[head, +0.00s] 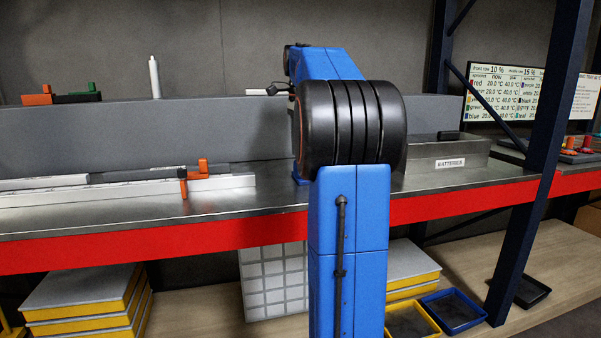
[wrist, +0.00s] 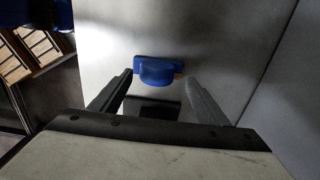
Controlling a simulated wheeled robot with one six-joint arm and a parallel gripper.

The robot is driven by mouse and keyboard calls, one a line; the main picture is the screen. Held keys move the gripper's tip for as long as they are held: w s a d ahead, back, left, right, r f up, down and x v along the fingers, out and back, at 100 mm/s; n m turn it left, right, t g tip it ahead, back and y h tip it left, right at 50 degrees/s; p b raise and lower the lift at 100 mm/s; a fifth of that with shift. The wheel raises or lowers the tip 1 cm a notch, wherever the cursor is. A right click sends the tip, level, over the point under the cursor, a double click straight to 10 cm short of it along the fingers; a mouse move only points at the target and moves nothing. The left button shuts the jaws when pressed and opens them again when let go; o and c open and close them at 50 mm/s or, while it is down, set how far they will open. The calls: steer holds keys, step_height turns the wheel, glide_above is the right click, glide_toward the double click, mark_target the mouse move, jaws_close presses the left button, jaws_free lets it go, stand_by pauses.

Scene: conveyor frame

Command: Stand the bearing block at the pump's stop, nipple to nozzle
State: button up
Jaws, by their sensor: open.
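In the wrist view, my gripper (wrist: 160,78) is open, with its two fingers spread apart. A blue block (wrist: 156,71), perhaps the bearing block, shows in the gap between the fingertips, with a small orange bit at its right end. I cannot tell how far it is from the fingers. A dark flat shape (wrist: 153,108) lies below it in the picture. In the head view my own blue arm hides my gripper and this block. I cannot clearly make out the pump, its stop or the nozzle.
A steel shelf with a red front beam (head: 150,235) runs across the head view. A white upright cylinder (head: 154,76) stands behind. A dark blue post (head: 540,160) rises at right.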

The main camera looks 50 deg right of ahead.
steer(key=f, duration=0.4)
steer(key=shift+s+f, duration=0.25)
steer(key=shift+f, duration=0.15)
steer(key=c, duration=1.7)
steer(key=shift+a+r, duration=0.1)
steer(key=shift+r, duration=4.95)
